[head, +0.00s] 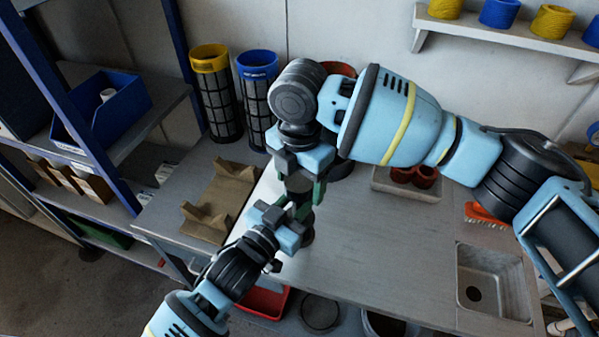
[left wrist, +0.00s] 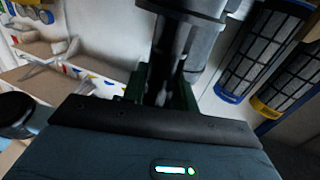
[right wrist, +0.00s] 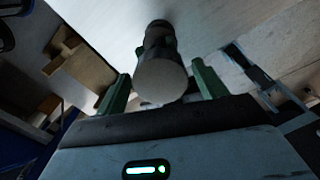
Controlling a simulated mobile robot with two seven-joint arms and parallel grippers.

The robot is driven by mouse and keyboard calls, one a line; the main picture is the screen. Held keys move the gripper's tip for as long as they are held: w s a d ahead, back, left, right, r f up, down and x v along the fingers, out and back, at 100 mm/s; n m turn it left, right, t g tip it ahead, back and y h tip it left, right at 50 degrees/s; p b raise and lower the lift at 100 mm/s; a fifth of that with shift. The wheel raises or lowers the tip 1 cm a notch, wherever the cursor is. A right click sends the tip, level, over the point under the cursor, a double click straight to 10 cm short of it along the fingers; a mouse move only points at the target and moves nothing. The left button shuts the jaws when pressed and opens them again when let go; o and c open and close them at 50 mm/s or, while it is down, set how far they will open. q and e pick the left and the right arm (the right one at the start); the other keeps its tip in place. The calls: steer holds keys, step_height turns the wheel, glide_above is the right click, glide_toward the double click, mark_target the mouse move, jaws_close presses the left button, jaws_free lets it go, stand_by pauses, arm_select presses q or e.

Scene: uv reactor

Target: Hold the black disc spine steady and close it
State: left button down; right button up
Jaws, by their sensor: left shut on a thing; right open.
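The black disc spine (right wrist: 160,80) shows in the right wrist view as a dark upright body with a round grey end facing the camera. My right gripper (right wrist: 158,88) is open, with one green finger on each side of it and gaps visible. In the head view, my right gripper (head: 304,182) points down over the bench from above. My left gripper (head: 294,212) comes in from below left and is shut on the spine. In the left wrist view, its green fingers (left wrist: 162,88) flank a dark shaft. In the head view the grippers largely hide the spine.
A brown cradle (head: 219,200) lies on the bench at left. Black mesh cylinders with yellow (head: 216,100) and blue (head: 256,95) rims stand at the back. A sink (head: 490,285) is at right. The bench's middle (head: 385,235) is clear.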

steer(key=c, duration=1)
steer(key=m, duration=1.8)
steer(key=o, duration=1.1)
